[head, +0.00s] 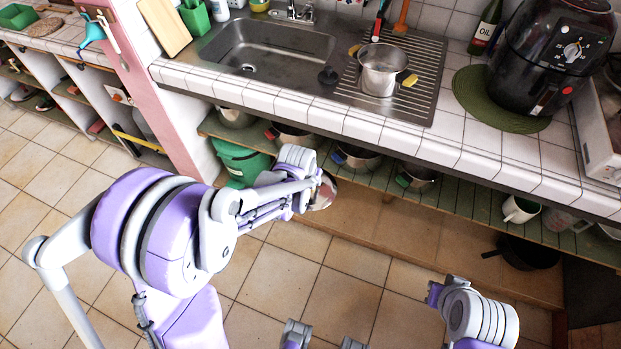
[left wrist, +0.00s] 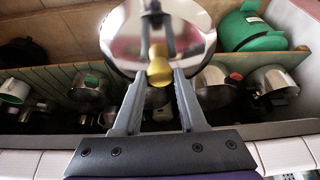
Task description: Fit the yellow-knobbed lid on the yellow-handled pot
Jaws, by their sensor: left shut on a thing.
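The yellow-handled pot (head: 380,72) is a steel pot standing upright and open on the drainboard right of the sink. The yellow-knobbed lid (head: 325,191) is a shiny steel disc held in front of the lower shelf, partly hidden by my left gripper (head: 312,185) in the head view. In the left wrist view, the jaws of my left gripper (left wrist: 158,78) are shut on the lid's yellow knob (left wrist: 159,68), with the lid (left wrist: 125,40) just beyond the fingertips. The lid is apart from the pot, lower and to its left. My right gripper cannot be made out; only part of that arm shows at lower right.
The green slatted shelf (head: 460,190) under the counter holds several pots with coloured handles. A green bin (head: 240,160) stands below it. The counter's tiled front edge (head: 300,112) lies between lid and pot. A black air fryer (head: 550,55) and oil bottle (head: 485,28) stand right of the drainboard.

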